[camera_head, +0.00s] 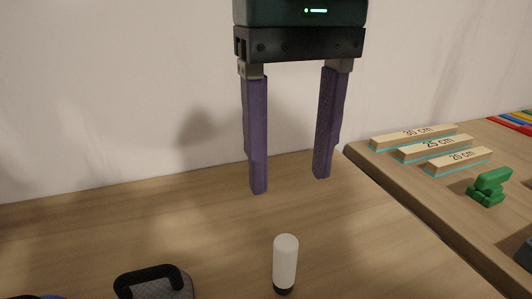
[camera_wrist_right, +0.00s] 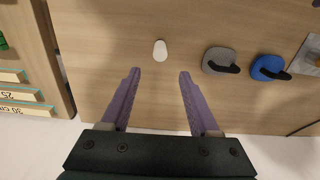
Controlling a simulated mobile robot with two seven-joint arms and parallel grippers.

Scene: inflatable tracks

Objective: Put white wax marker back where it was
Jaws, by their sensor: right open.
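The white wax marker (camera_head: 285,260) stands upright on the wooden table (camera_head: 130,222), its dark end down on the surface. In the right wrist view the marker (camera_wrist_right: 160,50) shows as a white shape beyond the fingertips, roughly midway between them. My right gripper (camera_head: 291,184) is open, with two purple fingers apart and nothing between them. It hangs above the table, up and behind the marker in the head view, and does not touch it. The right wrist view also shows the open gripper (camera_wrist_right: 158,72). My left gripper is not in view.
A grey pad with a black handle (camera_head: 150,284) lies left of the marker; a blue one (camera_wrist_right: 268,68) lies beyond it. On the right-hand table are wooden length blocks (camera_head: 433,146), a green object (camera_head: 489,187) and coloured strips (camera_head: 515,121). A wall stands behind.

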